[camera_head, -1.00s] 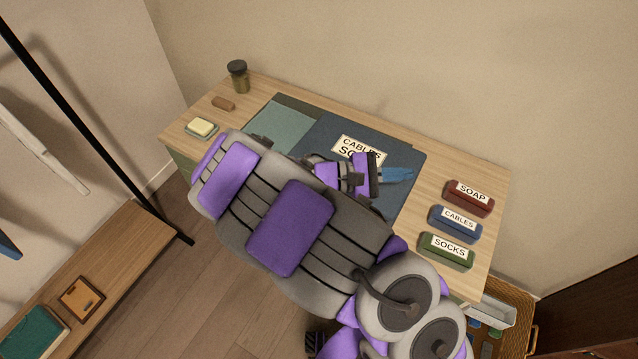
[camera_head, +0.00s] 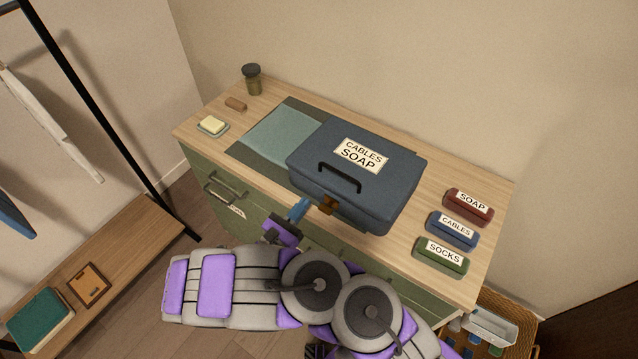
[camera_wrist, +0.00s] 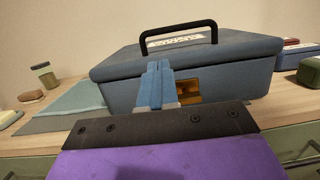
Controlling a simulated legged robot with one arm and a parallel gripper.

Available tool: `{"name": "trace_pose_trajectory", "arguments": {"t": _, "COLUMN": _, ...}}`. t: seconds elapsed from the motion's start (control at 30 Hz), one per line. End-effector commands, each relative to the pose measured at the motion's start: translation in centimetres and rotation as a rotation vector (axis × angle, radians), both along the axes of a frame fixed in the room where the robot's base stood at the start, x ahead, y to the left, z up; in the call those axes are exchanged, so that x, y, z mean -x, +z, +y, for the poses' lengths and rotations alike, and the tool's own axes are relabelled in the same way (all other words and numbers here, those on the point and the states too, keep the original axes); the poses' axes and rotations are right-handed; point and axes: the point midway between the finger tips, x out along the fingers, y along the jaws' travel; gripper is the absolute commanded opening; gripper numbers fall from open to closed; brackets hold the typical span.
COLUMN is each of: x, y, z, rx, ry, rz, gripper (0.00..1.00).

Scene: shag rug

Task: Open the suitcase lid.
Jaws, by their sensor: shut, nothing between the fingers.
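The dark blue suitcase (camera_head: 313,171) lies on the dresser top with its lid down. A black handle (camera_head: 340,177) and a white label reading CABLES SOAP (camera_head: 361,155) are on the lid. A brown latch (camera_head: 328,205) sits on its front edge; it also shows in the wrist view (camera_wrist: 188,91). My gripper (camera_head: 300,208) is at the front of the suitcase, just left of the latch. In the wrist view its blue fingers (camera_wrist: 160,82) are together and empty, in front of the suitcase's front face. Whether the fingertips touch the suitcase, I cannot tell.
Red SOAP (camera_head: 468,207), blue CABLES (camera_head: 452,230) and green SOCKS (camera_head: 442,256) cases lie right of the suitcase. A teal mat (camera_head: 282,138), soap dish (camera_head: 212,127), brown piece (camera_head: 236,104) and jar (camera_head: 252,80) are left. A wicker basket (camera_head: 522,330) stands below at right.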

Motion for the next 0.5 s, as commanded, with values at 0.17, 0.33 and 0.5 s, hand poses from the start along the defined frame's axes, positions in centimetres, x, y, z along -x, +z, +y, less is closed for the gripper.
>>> {"name": "trace_pose_trajectory", "arguments": {"t": 0.17, "x": -1.0, "y": 0.0, "z": -0.5, "rx": 0.004, "ry": 0.002, "rz": 0.0, "gripper": 0.0}}
{"name": "trace_pose_trajectory", "arguments": {"t": 0.33, "x": -3.3, "y": 0.7, "z": -2.3, "rx": 0.006, "ry": -0.003, "rz": -0.002, "gripper": 0.0}}
{"name": "trace_pose_trajectory", "arguments": {"t": 0.5, "x": -5.6, "y": 1.2, "z": -4.1, "rx": 0.003, "ry": -0.001, "rz": 0.001, "gripper": 0.0}}
